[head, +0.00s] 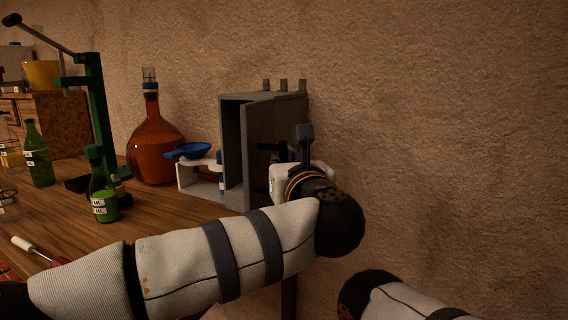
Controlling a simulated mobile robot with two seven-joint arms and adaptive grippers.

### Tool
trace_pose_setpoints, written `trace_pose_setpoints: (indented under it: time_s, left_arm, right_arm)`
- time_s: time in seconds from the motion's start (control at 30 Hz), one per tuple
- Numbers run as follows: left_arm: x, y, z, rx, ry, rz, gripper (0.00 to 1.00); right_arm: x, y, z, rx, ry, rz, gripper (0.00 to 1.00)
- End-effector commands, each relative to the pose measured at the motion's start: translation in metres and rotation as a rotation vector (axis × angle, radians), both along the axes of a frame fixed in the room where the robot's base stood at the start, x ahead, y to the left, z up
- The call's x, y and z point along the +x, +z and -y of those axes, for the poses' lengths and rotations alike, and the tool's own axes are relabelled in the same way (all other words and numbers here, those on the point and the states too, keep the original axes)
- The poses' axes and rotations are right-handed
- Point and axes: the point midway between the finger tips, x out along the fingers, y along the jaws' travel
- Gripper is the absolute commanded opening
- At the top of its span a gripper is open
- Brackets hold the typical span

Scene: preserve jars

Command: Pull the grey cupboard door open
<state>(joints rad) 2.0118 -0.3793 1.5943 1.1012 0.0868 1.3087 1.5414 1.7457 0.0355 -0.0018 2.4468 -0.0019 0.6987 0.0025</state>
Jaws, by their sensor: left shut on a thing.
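The grey cupboard (229,98) stands at the right end of the wooden bench, against the wall. Its grey door (258,125) stands partly open, with a dark gap showing on its left side. My left gripper (277,151) is at the outer face of the door, shut on the door's handle. The handle and the fingertips are mostly hidden by my own wrist and dark finger parts. My right arm shows only at the bottom right; its gripper is out of view.
Green bottles (39,155) and a green press stand (97,100) are further left. The wall right of the cupboard is bare.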

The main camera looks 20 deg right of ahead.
Motion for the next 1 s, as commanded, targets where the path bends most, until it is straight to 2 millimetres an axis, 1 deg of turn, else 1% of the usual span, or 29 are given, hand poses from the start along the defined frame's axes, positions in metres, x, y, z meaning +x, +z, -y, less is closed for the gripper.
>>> trace_pose_setpoints:
  time_s: [0.53,0.57,0.6,0.63,0.9,1.0]
  left_arm:
    - [0.0028,0.0008,-0.0017,0.002,0.028,0.002,0.0]
    - [0.0028,0.0008,-0.0017,0.002,0.028,0.002,0.16]
    - [0.0028,0.0008,-0.0017,0.002,0.028,0.002,0.25]
    - [0.0027,0.0008,-0.0017,0.002,0.028,0.002,0.32]
    - [0.0021,0.0004,-0.0009,0.001,0.025,0.001,0.33]
    - [-0.0034,0.0004,-0.001,0.001,0.024,0.001,0.33]
  right_arm:
    - [-0.0001,-0.0001,0.0,0.0,0.0,0.0,0.4]
    - [-0.0001,-0.0001,0.0,0.0,0.0,0.0,0.4]
    - [-0.0001,-0.0001,0.0,0.0,0.0,0.0,0.4]
    - [-0.0001,-0.0001,0.0,0.0,0.0,0.0,0.4]
    - [-0.0001,-0.0001,0.0,0.0,0.0,0.0,0.4]
    - [-0.0001,-0.0001,0.0001,0.0,0.0,0.0,0.4]
